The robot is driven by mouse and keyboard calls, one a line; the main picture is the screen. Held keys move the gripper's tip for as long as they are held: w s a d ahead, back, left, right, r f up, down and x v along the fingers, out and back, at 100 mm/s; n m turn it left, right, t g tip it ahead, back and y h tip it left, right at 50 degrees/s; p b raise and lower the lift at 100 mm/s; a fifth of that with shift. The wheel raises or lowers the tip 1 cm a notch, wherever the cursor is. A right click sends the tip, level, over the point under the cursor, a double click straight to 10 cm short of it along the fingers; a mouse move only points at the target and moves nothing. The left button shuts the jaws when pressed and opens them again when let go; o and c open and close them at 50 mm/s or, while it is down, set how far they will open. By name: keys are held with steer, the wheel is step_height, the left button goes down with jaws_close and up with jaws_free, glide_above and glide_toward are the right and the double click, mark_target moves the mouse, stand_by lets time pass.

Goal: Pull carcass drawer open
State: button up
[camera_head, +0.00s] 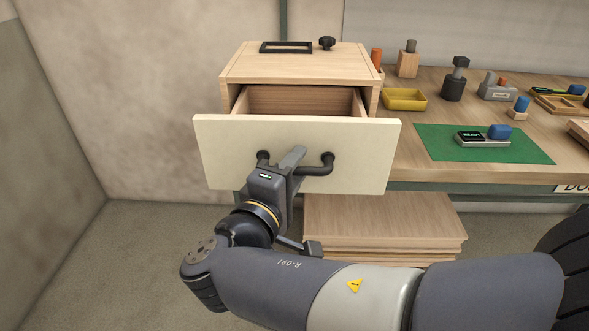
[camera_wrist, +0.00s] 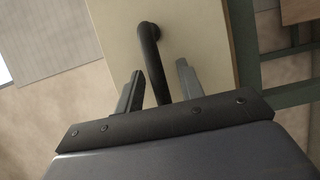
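The carcass (camera_head: 290,64) is a pale wooden box on the bench. Its drawer (camera_head: 225,150) has a cream front and stands partly open, with its wooden interior showing behind the front. A dark bow handle (camera_head: 322,168) is fixed to the front. My gripper (camera_head: 291,164) is at the handle's middle. In the wrist view, the handle (camera_wrist: 153,62) passes between the two fingers of my gripper (camera_wrist: 160,72), with gaps visible on both sides. The fingers look open around the handle, not closed on it. My gripper hides part of the handle in the head view.
A dark frame (camera_head: 286,47) and a black knob (camera_head: 327,43) lie on the carcass top. To the right, the bench holds a yellow tray (camera_head: 404,99), a green mat (camera_head: 437,148) and several tools. Stacked boards (camera_head: 385,225) lie below. Floor at left is clear.

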steer(key=v, duration=1.1)
steer(key=shift+w, duration=0.2)
stand_by(0.4)
steer(key=shift+x, duration=5.35)
steer(key=shift+d, duration=0.1)
